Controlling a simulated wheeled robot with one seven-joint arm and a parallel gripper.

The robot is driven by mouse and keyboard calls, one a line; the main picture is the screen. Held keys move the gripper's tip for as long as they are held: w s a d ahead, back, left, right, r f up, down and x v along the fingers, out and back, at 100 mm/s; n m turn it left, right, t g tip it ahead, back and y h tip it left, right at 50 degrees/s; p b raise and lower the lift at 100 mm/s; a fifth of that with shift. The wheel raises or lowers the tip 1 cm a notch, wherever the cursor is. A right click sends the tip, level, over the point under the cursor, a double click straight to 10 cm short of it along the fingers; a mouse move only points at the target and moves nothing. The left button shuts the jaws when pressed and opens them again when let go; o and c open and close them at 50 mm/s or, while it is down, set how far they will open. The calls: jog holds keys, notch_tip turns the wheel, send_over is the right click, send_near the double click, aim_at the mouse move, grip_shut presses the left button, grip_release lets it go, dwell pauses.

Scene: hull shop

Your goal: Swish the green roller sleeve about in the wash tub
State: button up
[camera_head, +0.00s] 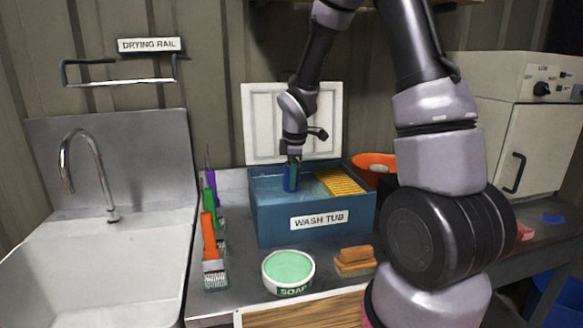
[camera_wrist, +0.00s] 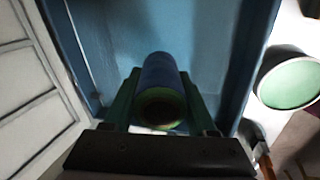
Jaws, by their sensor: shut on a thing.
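The wash tub (camera_head: 278,225) is a blue, labelled box on the counter, with water inside and a yellow ribbed rack (camera_head: 341,182) at its right. My gripper (camera_head: 291,170) points down over the tub's left half. It is shut on a roller sleeve (camera_head: 291,182), which looks mostly dark blue here. In the wrist view the sleeve (camera_wrist: 158,85) lies between the two green fingers, its near open end rimmed olive green. Its lower end is inside the tub; whether it is under water I cannot tell.
A white panel (camera_head: 262,122) stands behind the tub. Brushes (camera_head: 209,240) line its left side, beside the sink (camera_head: 95,245). A soap bowl (camera_head: 288,270) and a brown block (camera_head: 355,260) are in front. An orange bowl (camera_head: 375,162) is behind right, partly hidden by my arm.

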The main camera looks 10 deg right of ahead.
jog(key=shift+s+f+x, duration=0.1)
jog(key=shift+s+x, duration=0.25)
jog(key=shift+x, duration=1.15)
jog(key=shift+s+f+x, duration=0.1)
jog(key=shift+s+x, duration=0.25)
jog(key=shift+x, duration=1.15)
jog(key=shift+s+f+x, duration=0.1)
jog(key=shift+s+x, duration=0.3)
jog(key=shift+x, duration=1.05)
jog(key=shift+a, duration=1.15)
jog(key=shift+d, duration=2.25)
jog(key=shift+a, duration=2.25)
